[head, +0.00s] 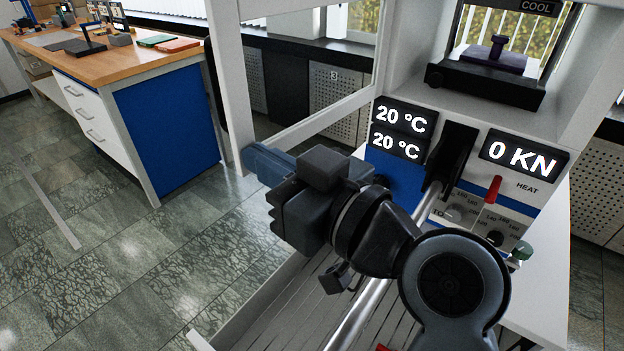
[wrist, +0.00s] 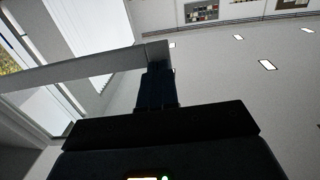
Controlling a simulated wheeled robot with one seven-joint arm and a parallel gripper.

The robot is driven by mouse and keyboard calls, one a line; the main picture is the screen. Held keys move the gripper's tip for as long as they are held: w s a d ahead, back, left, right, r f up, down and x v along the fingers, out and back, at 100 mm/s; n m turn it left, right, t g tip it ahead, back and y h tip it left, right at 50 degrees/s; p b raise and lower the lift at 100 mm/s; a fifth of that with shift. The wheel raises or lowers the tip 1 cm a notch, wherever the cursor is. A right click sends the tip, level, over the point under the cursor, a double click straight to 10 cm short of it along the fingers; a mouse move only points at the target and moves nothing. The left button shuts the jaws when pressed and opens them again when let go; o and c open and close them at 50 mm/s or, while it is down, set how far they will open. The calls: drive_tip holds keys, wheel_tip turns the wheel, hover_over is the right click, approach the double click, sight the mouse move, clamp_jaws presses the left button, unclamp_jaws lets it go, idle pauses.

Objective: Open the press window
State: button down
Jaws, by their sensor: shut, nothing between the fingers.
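The press (head: 602,48) stands at the right of the head view, its chamber facing me. The press window is a white-framed pane (head: 228,95) that stands out from the press towards the left, at an angle to its front, so it looks swung open. My gripper (head: 258,162) is shut and empty at the frame's lower outer corner. In the wrist view the gripper's fingers (wrist: 155,82) overlap the end of a pale frame bar (wrist: 85,68). I cannot tell whether they touch it. My arm hides part of the press's lower front.
The press has temperature displays (head: 398,130), a force display (head: 522,157), a red lever (head: 493,188) and knobs. A dark plate with a purple piece (head: 492,58) sits in the chamber. A workbench with blue sides (head: 165,120) stands at left. Tiled floor (head: 120,270) between is clear.

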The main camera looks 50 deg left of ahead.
sight(246, 171)
drive_tip(key=shift+s+a+b, duration=0.2)
drive_tip(key=shift+a+b, duration=0.05)
drive_tip(key=shift+a, duration=0.75)
drive_tip(key=shift+s+a+b, duration=0.2)
drive_tip(key=shift+a, duration=0.75)
drive_tip(key=w+d+b, duration=0.1)
drive_tip(key=d, duration=0.6)
drive_tip(key=shift+d, duration=0.4)
